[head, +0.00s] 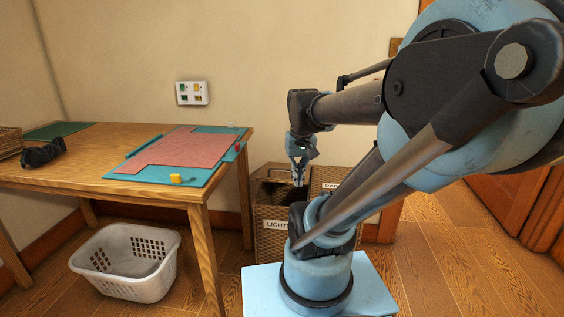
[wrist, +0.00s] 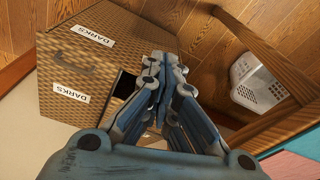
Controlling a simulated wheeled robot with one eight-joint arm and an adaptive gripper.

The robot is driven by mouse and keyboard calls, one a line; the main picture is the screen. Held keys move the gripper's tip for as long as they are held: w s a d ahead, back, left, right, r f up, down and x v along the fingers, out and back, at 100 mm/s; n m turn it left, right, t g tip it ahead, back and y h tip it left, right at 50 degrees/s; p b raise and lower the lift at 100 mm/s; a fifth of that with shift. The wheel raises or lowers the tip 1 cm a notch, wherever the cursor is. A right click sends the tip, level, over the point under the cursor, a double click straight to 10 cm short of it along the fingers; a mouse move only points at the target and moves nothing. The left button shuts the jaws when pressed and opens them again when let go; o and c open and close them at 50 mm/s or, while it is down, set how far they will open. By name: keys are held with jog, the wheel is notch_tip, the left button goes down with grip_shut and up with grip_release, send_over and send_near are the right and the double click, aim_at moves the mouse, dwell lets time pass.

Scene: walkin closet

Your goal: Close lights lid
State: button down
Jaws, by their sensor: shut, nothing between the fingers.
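The wicker hamper (head: 267,239) stands on the floor past the table's right end. Its left half carries a LIGHTS label, and its right half a DARKS label. A dark opening (head: 273,189) shows on top of the lights side; a wicker panel (head: 270,172) behind it looks like the raised lights lid, partly hidden. My gripper (head: 299,183) points down over the hamper near its middle, shut and empty. In the wrist view, my gripper (wrist: 152,62) covers most of the lights side. The dark opening (wrist: 125,85) shows beside the closed darks lid (wrist: 60,75). Contact cannot be told.
A wooden table (head: 100,184) with a teal mat and red cloth stands left of the hamper. A white laundry basket (head: 130,262) sits on the floor beneath it. A switch panel (head: 193,93) is on the wall. An orange-brown wooden door (head: 500,210) is at right.

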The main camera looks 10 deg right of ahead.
jog(key=w+r+m+g, duration=0.1)
jog(key=w+r, duration=0.2)
jog(key=w, duration=0.5)
jog(key=w+r, duration=0.4)
jog(key=w, duration=0.3)
jog(key=w+d+f+m+g, duration=0.1)
jog(key=w+f+m+g, duration=0.1)
jog(key=w, duration=1.6)
jog(key=s+f, duration=0.1)
jog(key=f, duration=0.7)
jog(key=s+f, duration=0.1)
jog(key=f, duration=0.3)
jog(key=shift+s+a, duration=0.3)
jog(key=shift+s, duration=0.05)
jog(key=shift+s+a+f, duration=0.15)
jog(key=shift+s+f, duration=0.3)
jog(key=shift+s, duration=0.05)
